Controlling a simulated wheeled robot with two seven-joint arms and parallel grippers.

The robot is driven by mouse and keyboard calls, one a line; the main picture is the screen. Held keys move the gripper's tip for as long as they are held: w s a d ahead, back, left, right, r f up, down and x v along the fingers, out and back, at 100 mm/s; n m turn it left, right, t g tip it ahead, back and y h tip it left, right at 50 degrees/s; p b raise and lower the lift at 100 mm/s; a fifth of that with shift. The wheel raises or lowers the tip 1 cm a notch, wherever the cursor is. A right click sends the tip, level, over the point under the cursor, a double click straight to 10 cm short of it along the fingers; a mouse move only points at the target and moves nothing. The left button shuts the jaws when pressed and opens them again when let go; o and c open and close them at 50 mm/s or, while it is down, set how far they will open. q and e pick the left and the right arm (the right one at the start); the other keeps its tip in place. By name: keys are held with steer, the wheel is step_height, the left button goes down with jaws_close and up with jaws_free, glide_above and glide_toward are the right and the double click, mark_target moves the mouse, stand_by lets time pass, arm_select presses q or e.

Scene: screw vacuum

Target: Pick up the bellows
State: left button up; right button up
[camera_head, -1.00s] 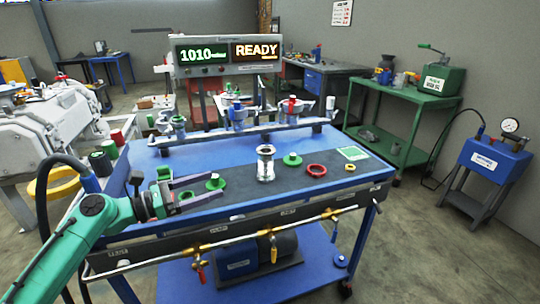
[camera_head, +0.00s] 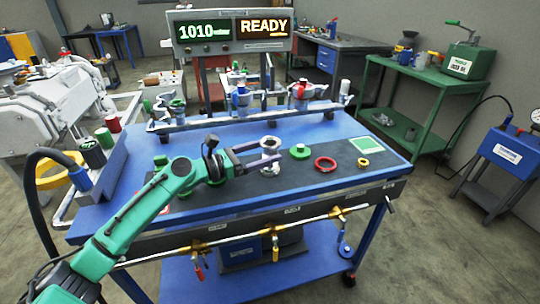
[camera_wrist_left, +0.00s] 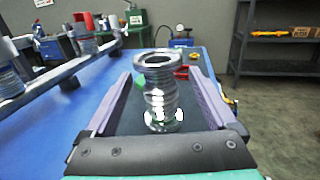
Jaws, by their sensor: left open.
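The bellows (camera_head: 270,158) is a shiny silver ribbed tube with a flange at its top, standing upright on the dark mat of the blue bench. It also shows in the left wrist view (camera_wrist_left: 160,92), between the two fingers. My left gripper (camera_head: 262,153) is open, with its long purple-grey fingers reaching to either side of the bellows. In the left wrist view the gripper (camera_wrist_left: 158,108) has a gap between each finger and the bellows. Part of the bellows is hidden by a finger in the head view. My right gripper is not in view.
On the mat (camera_head: 230,188) to the right lie a green part (camera_head: 300,151), a red ring (camera_head: 325,164) and a small yellow ring (camera_head: 363,162). A manifold rail (camera_head: 250,119) with valves runs along the back. A pipe with yellow valves (camera_head: 275,232) runs along the bench front.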

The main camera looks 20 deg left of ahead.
arm_select(q)
steer(key=shift+x, duration=1.1)
steer(key=shift+a, duration=0.1)
jaws_close()
